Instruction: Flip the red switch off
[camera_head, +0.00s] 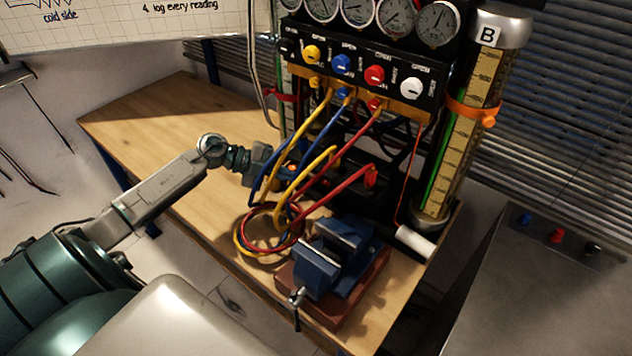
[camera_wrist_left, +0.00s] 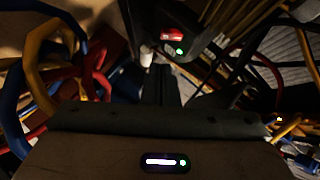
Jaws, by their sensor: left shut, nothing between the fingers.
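The red switch (camera_wrist_left: 172,35) shows in the left wrist view, on a dark box near the top, with a lit green lamp (camera_wrist_left: 179,51) just below it. My left gripper (camera_wrist_left: 160,82) points toward that box; its dark fingers are shut and empty, with the tips just below the switch in the picture. I cannot tell whether they touch the box. In the head view my left arm reaches in from the left, and its gripper is largely hidden behind the coloured hoses. The switch cannot be made out clearly there. My right gripper is not in view.
Looped yellow, blue and red hoses (camera_head: 318,178) hang around my left gripper. A blue vise (camera_head: 329,258) stands at the table's front. A panel with coloured knobs (camera_head: 374,74) and a clear tube (camera_head: 466,130) stand behind. The wooden table's left part (camera_head: 150,122) is clear.

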